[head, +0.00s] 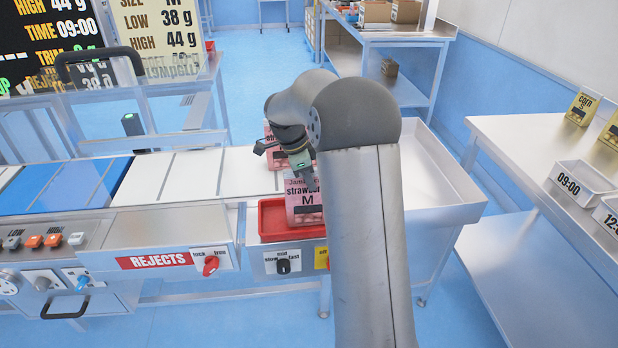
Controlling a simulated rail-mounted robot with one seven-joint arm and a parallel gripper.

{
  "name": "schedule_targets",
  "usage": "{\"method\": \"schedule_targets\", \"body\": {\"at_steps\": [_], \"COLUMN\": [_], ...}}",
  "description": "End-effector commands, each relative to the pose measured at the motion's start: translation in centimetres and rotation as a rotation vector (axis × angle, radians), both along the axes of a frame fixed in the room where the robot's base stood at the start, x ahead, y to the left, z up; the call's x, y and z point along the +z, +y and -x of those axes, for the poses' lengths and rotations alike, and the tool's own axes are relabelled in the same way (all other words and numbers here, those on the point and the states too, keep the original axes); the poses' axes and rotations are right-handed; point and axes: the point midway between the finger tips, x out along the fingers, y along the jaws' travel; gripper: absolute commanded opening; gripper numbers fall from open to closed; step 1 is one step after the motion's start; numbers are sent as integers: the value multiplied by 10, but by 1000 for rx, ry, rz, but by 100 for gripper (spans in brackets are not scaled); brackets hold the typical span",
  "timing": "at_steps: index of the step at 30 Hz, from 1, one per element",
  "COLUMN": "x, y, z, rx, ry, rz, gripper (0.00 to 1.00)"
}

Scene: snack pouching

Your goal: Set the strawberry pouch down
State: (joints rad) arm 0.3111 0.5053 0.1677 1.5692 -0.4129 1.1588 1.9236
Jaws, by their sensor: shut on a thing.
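A pink strawberry pouch (304,205) with a dark "M" on its label hangs upright below my gripper (302,172). My gripper is shut on the top of this pouch. The pouch's lower part overlaps the red tray (264,232) in the picture; I cannot tell whether it touches the tray's floor. A second pink pouch (275,158) stands behind, at the end of the white belt (190,176), partly hidden by my gripper and arm. My arm hides what lies just right of the held pouch.
A panel with knobs (283,262) and a REJECTS drawer (155,262) sit in front. A metal chute (440,190) is at right. A side table (520,135) holds white bins (583,178) and yellow label cards (582,108). A clear guard with signs stands at left.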

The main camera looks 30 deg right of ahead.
Motion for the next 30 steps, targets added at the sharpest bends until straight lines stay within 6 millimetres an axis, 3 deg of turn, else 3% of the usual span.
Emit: {"method": "schedule_targets", "body": {"at_steps": [5,6,8,20,30], "x": [-4,-3,-3,6,72], "y": [1,0,0,2,22], "z": [0,0,0,-1,-8], "rx": [1,1,1,0,2], "ry": [0,0,0,-1,-5], "rz": [0,0,0,0,1], "gripper": [0,26,39,39,39]}}
